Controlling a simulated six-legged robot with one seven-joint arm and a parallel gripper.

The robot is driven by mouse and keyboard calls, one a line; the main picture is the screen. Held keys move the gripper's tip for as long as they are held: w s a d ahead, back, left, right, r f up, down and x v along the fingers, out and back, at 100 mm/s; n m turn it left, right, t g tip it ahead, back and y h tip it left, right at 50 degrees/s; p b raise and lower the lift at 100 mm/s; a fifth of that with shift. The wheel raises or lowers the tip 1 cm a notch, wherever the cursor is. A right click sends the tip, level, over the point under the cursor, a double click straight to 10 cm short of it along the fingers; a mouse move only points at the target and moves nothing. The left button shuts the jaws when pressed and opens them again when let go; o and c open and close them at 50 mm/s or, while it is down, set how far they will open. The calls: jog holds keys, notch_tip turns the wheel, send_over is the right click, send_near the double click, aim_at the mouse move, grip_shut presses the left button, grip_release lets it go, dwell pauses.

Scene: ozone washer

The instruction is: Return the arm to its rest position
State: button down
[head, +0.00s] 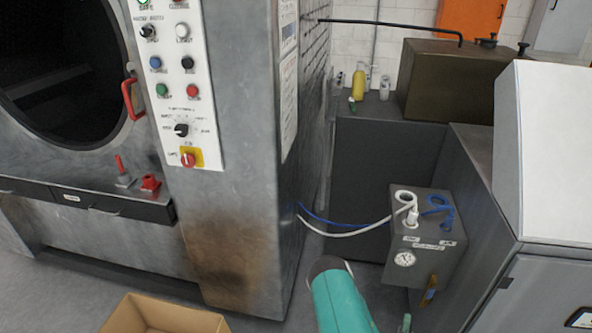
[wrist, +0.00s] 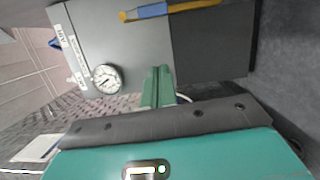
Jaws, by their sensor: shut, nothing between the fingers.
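My gripper (wrist: 157,86) shows in the wrist view as narrow green fingers, shut and empty. It is in front of the grey control box with a round gauge (wrist: 106,79), which stands behind and to the left of the fingers. I cannot tell the exact gap between them. In the head view my teal arm (head: 342,298) rises from the bottom middle, left of the grey control box (head: 428,240). A small green tip (head: 406,323) shows at the bottom edge, below that box. Most of the arm is out of the head view.
A yellow and blue handle (head: 430,290) is on the box; it also shows in the wrist view (wrist: 160,10). White and blue hoses (head: 350,232) run to the washer (head: 240,150) at the left. A grey cabinet (head: 535,170) stands close at right.

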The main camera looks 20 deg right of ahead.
jog(key=shift+w, duration=0.1)
jog(key=w+a+r+m+g+y, duration=0.2)
jog(key=w+a+r+m, duration=0.3)
jog(key=w+r, duration=0.4)
jog(key=w+a+r+m+g+y, duration=0.25)
jog(key=w+a+r+m, duration=0.2)
jog(key=w+r, duration=0.45)
jog(key=w+a+r+m+y, duration=0.1)
jog(key=a+r+y, duration=0.3)
jog(key=a+r, duration=0.5)
jog(key=s+a+r+y, duration=0.2)
jog(key=s+a+r, duration=0.2)
jog(key=a+r, duration=0.25)
jog(key=s+a+r+y, duration=0.2)
jog(key=s+a+r, duration=0.25)
jog(key=r, duration=0.35)
jog(key=s+a+r+g, duration=0.1)
jog(key=s+a+r, duration=0.2)
jog(key=s, duration=0.5)
jog(key=s+a+r+g, duration=0.1)
jog(key=s+a+r, duration=0.2)
jog(key=s, duration=0.6)
jog(key=shift+s+a+r+n+g, duration=0.2)
jog(key=shift+a+r+n+g, duration=0.2)
jog(key=shift+r, duration=0.2)
